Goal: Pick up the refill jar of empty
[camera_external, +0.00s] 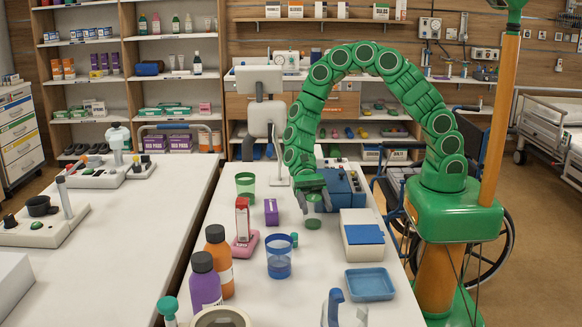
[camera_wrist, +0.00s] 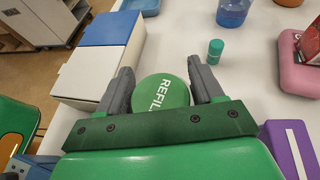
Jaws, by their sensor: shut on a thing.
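My gripper (camera_external: 312,190) points down from above and is shut on the jar, with one finger on each side. In the wrist view the jar's round green lid (camera_wrist: 161,93) shows "REFIL" in white between the grey fingers of my gripper (camera_wrist: 161,72). The gripper's palm hides the near part of the lid.
A blue box (camera_external: 340,188) and a white box with a blue lid (camera_external: 362,236) stand close on the right. A purple box (camera_external: 271,212), a small green-capped bottle (camera_wrist: 215,50) and a blue cup (camera_external: 279,258) stand nearby. A blue tray (camera_external: 370,285) lies nearer the camera.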

